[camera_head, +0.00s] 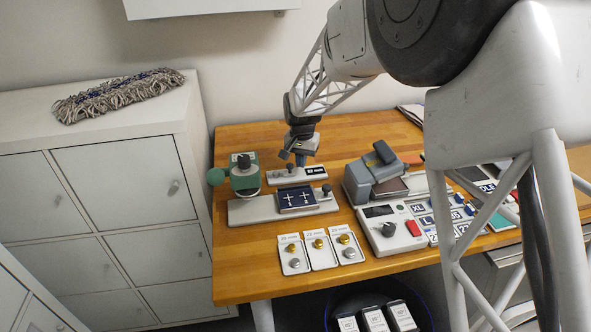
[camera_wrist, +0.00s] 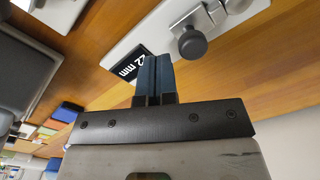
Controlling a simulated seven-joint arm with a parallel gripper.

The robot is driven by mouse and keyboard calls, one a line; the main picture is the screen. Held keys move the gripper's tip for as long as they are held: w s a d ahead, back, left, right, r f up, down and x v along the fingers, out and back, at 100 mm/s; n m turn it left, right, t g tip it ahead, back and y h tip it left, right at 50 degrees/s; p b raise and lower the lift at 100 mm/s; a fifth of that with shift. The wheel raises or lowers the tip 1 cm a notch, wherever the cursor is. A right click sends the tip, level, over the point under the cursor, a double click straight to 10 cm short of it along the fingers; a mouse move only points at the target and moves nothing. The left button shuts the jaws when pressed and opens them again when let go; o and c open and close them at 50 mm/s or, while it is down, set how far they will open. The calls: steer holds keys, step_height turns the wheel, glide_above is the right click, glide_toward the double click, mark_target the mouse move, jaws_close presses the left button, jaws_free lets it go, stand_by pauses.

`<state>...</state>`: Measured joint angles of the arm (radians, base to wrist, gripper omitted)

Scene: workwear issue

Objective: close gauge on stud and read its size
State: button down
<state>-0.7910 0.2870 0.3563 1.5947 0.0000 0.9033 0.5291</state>
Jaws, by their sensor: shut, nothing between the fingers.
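The gauge (camera_head: 297,173) is a pale bar with a black display and small knobs, on the table behind the blue plate. In the wrist view its display (camera_wrist: 127,66) shows white characters ending in "2 mm", and a dark round knob (camera_wrist: 192,43) stands on its pale body (camera_wrist: 150,34). Metal jaw-like parts show at the top edge; whether a stud sits between them I cannot tell. My gripper (camera_head: 301,160) is just above the gauge; its blue fingers (camera_wrist: 155,72) are together and empty, beside the display and knob.
Three white cards (camera_head: 320,266) with gold and silver studs lie in front. A blue plate (camera_head: 297,199) sits on a grey base (camera_head: 250,212), with a green device (camera_head: 244,178) left. A grey press (camera_head: 372,176) and control box (camera_head: 391,243) stand right.

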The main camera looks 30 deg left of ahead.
step_height(320, 180, up, 7)
stand_by(1.1)
steer(key=shift+r, duration=0.1)
stand_by(0.4)
steer(key=s+d+r+m, duration=0.15)
steer(key=d+r, duration=0.35)
steer(key=d, duration=0.8)
steer(key=s+d+r+t, duration=0.1)
steer(key=s+d+r, duration=0.25)
steer(key=d, duration=0.95)
steer(key=s+d+r, duration=0.2)
steer(key=d+r, duration=0.3)
steer(key=d, duration=0.8)
steer(key=s+d+f+m+t, duration=0.1)
steer(key=s+d+f, duration=0.2)
steer(key=s+d, duration=1.9)
steer(key=shift+s+d+m+t, duration=0.2)
steer(key=shift+s+m+t, duration=0.15)
steer(key=shift+s, duration=0.55)
